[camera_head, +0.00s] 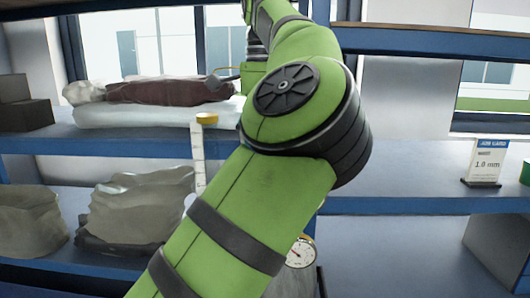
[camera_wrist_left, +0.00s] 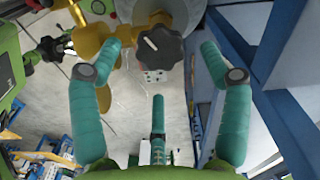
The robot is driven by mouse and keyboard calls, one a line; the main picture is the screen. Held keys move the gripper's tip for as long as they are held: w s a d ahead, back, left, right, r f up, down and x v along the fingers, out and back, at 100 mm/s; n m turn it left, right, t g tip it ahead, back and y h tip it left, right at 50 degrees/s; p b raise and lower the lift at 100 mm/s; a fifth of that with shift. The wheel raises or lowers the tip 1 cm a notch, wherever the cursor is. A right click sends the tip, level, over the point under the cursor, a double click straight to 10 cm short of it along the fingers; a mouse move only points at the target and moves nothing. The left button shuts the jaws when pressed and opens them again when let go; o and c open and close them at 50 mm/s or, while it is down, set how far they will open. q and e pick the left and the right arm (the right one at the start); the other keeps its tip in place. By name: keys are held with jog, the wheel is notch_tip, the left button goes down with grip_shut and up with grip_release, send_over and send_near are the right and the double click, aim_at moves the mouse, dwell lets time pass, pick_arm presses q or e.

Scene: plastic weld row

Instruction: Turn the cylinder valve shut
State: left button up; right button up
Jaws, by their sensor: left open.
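The cylinder valve's black ribbed handwheel (camera_wrist_left: 160,46) shows near the top middle of the left wrist view, with a white mark on its face. Brass valve fittings (camera_wrist_left: 88,40) lie to its left, and part of the grey cylinder (camera_wrist_left: 190,14) shows behind it. My left gripper (camera_wrist_left: 160,50) is open, its teal fingers spread left, right and below the handwheel in the picture. I see no clear contact; the depth between fingertips and handwheel is hard to tell. In the head view my green arm hides the valve. My right gripper is not in view.
A round white gauge (camera_head: 300,252) peeks out beside my arm. Wrapped bags (camera_head: 137,208) fill the left shelves. In the wrist view a blue frame (camera_wrist_left: 262,75) stands close at right.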

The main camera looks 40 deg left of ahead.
pick_arm(q)
jog(key=shift+w+f, duration=0.15)
jog(key=shift+f, duration=1.25)
jog(key=c, duration=1.1)
jog(key=shift+c, duration=0.2)
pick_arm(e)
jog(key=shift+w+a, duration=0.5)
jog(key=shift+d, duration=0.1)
